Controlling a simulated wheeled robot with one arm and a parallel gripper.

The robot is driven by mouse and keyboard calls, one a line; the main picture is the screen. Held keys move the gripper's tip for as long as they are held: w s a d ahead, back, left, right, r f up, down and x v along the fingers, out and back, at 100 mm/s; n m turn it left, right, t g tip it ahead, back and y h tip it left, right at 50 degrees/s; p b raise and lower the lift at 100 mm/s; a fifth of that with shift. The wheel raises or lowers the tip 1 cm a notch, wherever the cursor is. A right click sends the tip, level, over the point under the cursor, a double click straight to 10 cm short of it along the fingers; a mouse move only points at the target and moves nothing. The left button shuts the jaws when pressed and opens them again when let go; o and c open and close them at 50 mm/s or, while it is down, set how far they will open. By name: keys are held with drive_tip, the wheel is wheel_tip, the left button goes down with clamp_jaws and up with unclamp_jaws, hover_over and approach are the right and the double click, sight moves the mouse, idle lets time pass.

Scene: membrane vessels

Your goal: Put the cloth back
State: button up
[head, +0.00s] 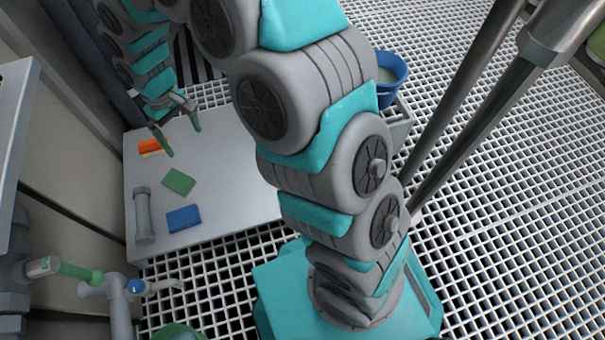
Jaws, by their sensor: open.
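A flat green square (179,181), which looks like a folded cloth, lies on a pale grey low platform (225,195). A thicker blue block (184,217) lies just below it in the picture; I cannot tell whether it is cloth or sponge. My gripper (181,140) is open, with its fingers pointing down above the far left part of the platform, above the green square in the picture. Nothing shows between the fingers. An orange item with a pale edge (149,146) lies left of my gripper.
A grey cylinder (143,215) lies along the platform's left side. Steel posts (465,100) rise from the grating floor (520,220) at right. A green-handled valve (75,271) and pipes stand at lower left.

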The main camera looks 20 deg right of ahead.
drive_tip(key=s+d+r+m, duration=0.1)
drive_tip(key=s+d+r, duration=0.5)
drive_tip(key=d+r, duration=0.15)
drive_tip(key=s+d+r+m, duration=0.2)
drive_tip(key=s+d, duration=0.6)
drive_tip(key=s, duration=0.4)
drive_tip(key=s+d+r+m+g, duration=0.1)
drive_tip(key=s+d+r+m, duration=0.2)
drive_tip(key=s+d, duration=0.5)
drive_tip(key=s, duration=0.4)
drive_tip(key=shift+r+m, duration=0.2)
drive_tip(key=shift+m, duration=0.1)
drive_tip(key=shift+c, duration=0.4)
